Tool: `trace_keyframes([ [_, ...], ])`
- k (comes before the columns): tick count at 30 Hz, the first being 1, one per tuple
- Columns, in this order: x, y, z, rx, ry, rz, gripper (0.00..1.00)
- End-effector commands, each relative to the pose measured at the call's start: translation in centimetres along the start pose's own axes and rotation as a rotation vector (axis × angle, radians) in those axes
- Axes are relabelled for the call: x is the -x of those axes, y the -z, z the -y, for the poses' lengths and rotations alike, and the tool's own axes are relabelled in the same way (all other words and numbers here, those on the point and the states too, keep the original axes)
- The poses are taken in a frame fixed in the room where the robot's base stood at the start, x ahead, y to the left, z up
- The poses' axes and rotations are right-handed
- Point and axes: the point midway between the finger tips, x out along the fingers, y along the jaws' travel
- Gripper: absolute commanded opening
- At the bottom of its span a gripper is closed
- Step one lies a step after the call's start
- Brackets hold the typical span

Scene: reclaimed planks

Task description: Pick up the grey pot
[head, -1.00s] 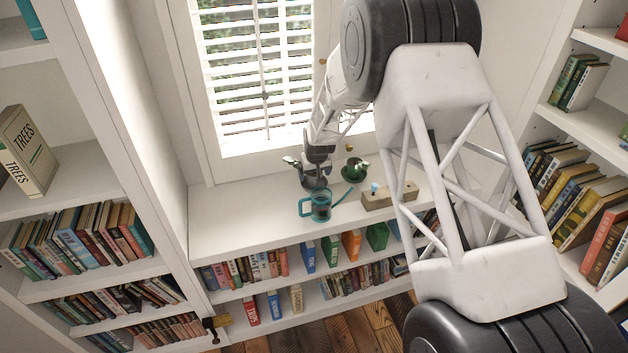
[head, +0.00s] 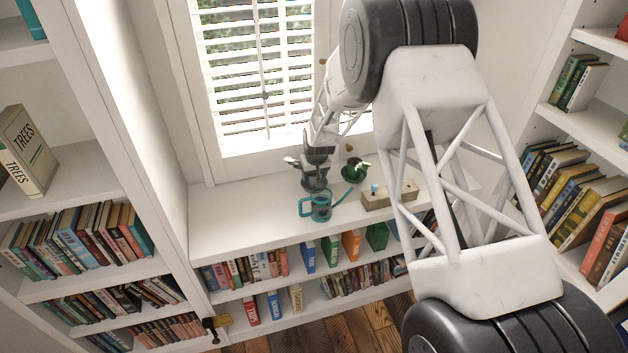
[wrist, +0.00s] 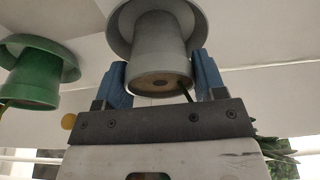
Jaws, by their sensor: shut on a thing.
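The grey pot (wrist: 160,48) shows close up in the wrist view, with a wide saucer-like base at the top of the picture and a brown, soil-coloured mouth with a dark green stem at the bottom. The blue fingers of my gripper (wrist: 160,76) are on either side of it, shut on it. In the head view my gripper (head: 316,178) is over the white shelf top by the window.
A green pot (wrist: 38,76) stands close beside the grey one; it also shows in the head view (head: 354,172). A teal watering can (head: 321,208) is just in front of my gripper. A wooden block (head: 378,202) lies to the right. The shelf top's left part is clear.

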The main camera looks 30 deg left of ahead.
Motion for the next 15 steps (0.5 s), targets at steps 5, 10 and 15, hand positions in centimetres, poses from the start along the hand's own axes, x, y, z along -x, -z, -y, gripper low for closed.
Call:
trace_keyframes([
  [5, 0.04, 0.04, 0.0, 0.0, 0.0, -0.001, 0.25],
  [10, 0.08, 0.05, -0.01, 0.0, 0.0, -0.001, 0.25],
  [15, 0.64, 0.22, 0.0, 0.0, 0.0, -0.001, 0.25],
])
